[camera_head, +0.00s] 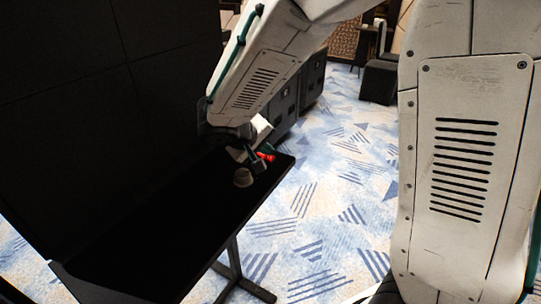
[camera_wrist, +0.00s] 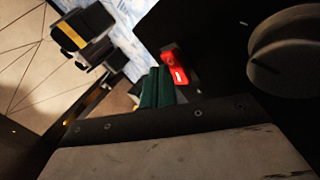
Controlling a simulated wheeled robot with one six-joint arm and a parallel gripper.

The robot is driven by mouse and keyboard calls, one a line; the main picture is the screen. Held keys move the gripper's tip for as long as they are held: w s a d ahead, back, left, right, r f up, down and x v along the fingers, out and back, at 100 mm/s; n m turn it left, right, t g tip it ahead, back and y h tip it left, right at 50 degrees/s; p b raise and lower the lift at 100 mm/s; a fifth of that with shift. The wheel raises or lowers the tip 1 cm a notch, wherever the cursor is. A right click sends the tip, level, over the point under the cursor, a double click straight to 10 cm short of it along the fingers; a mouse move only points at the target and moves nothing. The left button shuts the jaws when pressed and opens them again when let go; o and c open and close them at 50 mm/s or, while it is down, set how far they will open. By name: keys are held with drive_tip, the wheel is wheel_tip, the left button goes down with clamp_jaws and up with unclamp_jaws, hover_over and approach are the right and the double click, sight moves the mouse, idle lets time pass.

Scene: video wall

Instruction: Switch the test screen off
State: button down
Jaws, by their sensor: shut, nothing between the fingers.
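A red object with a small white mark (camera_wrist: 175,68) lies at the far end of the black table; it also shows in the head view (camera_head: 266,156). It may be a switch or a remote, but I cannot tell which. My gripper (camera_wrist: 158,87) has green fingers that are shut and empty, close beside the red object in the wrist view. Whether they touch is unclear. In the head view my gripper (camera_head: 254,161) is low over the table's far end. Large dark panels (camera_head: 60,90) stand at the left, showing no lit picture.
A grey round knob- or cup-like thing (camera_head: 243,177) stands close to my gripper; it is large at the right of the wrist view (camera_wrist: 285,60). The black table (camera_head: 150,250) is otherwise bare. Dark cabinets (camera_head: 285,105) stand behind it. Patterned carpet (camera_head: 320,200) is open to the right.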

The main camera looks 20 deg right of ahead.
sight(260, 155)
drive_tip(key=shift+w+a+r, duration=0.15)
drive_tip(key=shift+r, duration=0.5)
drive_tip(key=shift+w+a+r, duration=0.15)
drive_tip(key=shift+w+r, duration=0.05)
drive_tip(key=shift+r, duration=0.6)
drive_tip(key=shift+w+a+r, duration=0.15)
drive_tip(key=shift+w+r, duration=0.1)
drive_tip(key=shift+r, duration=0.5)
drive_tip(key=shift+w+a+r, duration=0.15)
drive_tip(key=shift+w+r, duration=0.05)
drive_tip(key=shift+r, duration=0.6)
